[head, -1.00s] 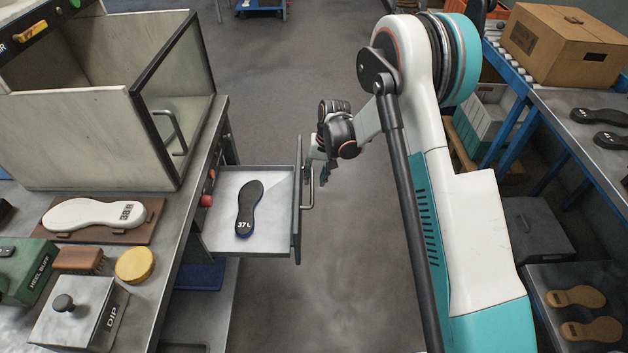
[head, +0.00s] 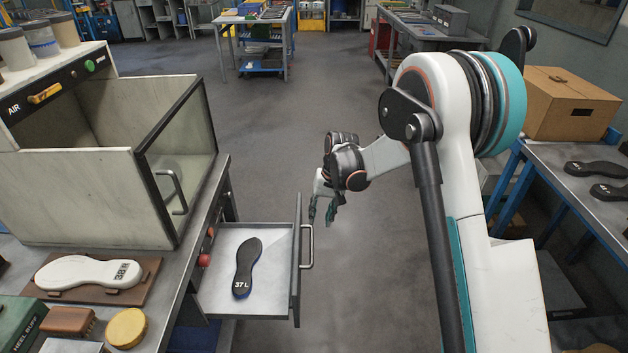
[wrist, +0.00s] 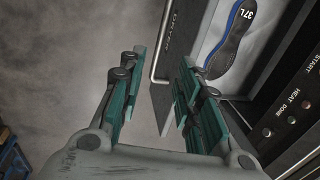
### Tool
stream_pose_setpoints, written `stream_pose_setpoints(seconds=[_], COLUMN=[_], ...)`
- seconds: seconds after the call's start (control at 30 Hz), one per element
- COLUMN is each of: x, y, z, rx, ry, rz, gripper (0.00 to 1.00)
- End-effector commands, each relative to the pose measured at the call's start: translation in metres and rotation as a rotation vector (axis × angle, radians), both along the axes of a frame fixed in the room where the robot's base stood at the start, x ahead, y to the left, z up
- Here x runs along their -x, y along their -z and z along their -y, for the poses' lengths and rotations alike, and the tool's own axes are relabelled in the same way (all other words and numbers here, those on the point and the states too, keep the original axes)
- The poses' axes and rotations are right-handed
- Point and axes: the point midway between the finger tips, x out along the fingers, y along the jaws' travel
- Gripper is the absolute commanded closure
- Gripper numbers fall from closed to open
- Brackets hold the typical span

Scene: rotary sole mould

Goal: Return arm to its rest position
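My gripper (head: 322,210) hangs pointing down just right of the open drawer, apart from its handle (head: 307,247). In the wrist view my gripper (wrist: 158,92) has its teal fingers spread wide, with nothing between them. The drawer (head: 218,298) is pulled out from under the bench on the left. A black sole marked 37 L (head: 247,268) with a blue edge lies flat in it. The sole also shows in the wrist view (wrist: 229,45), beyond the drawer front with its bar handle (wrist: 160,45).
On the right, a table holds a cardboard box (head: 568,105) and dark soles (head: 592,169). The floor (head: 375,270) between is clear.

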Motion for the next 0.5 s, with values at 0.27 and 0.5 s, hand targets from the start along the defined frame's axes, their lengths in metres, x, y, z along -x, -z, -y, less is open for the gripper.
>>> stream_pose_setpoints(seconds=[0.27, 0.5], x=[0.008, 0.041], y=[-0.027, -0.101], z=[0.006, 0.027], rx=[0.006, 0.028], ry=[0.002, 0.007], rz=[0.027, 0.114], gripper=[0.69, 0.69])
